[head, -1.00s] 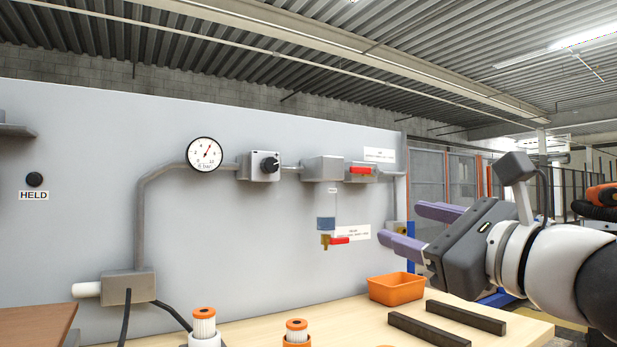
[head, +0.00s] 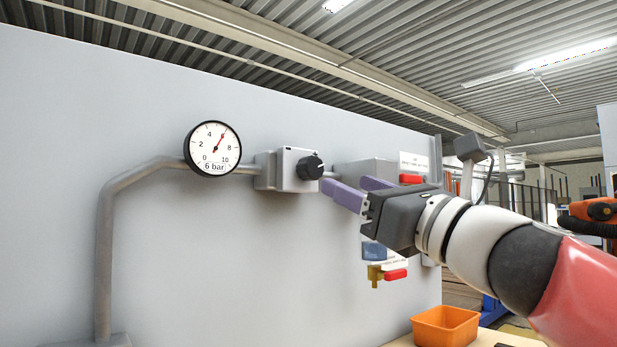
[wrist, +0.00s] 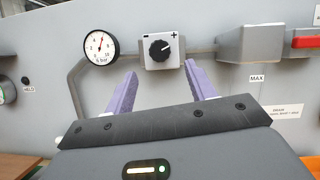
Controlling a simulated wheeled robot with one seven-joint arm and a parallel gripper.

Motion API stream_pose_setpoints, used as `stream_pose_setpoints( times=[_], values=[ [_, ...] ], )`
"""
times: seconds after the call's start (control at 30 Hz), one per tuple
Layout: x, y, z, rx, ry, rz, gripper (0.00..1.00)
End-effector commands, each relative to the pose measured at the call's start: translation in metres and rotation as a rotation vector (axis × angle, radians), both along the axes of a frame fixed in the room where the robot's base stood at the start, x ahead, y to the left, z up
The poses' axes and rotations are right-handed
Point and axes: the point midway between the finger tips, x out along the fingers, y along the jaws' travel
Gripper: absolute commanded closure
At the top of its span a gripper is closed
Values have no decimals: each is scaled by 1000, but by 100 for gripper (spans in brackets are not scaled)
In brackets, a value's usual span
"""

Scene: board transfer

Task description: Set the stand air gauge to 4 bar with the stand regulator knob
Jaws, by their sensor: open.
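The stand air gauge (head: 213,148) is a round white dial on the panel. Its red needle points at about 6, and the label under it reads 6 bar. It also shows in the wrist view (wrist: 100,47). The black regulator knob (head: 310,168) sits on a grey box to the right of the gauge. In the wrist view the knob (wrist: 160,50) lies between a minus and a plus mark. My gripper (head: 350,190) is open and empty, right of the knob in the head view. In the wrist view the knob is ahead, between the two purple fingers, apart from them.
A grey box with a red handle (head: 411,179) is behind my gripper, and a brass valve with a red lever (head: 394,274) is below it. A pipe (head: 105,250) runs to the gauge. An orange bin (head: 445,325) stands on the bench below.

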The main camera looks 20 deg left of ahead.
Motion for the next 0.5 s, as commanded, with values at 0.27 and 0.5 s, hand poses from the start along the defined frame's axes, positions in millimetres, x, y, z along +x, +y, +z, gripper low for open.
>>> stream_pose_setpoints(
  times=[0.27,0.5],
  values=[
    [10,23,12,0,0,2,45],
    [25,54,26,-1,1,2,45]
  ],
)
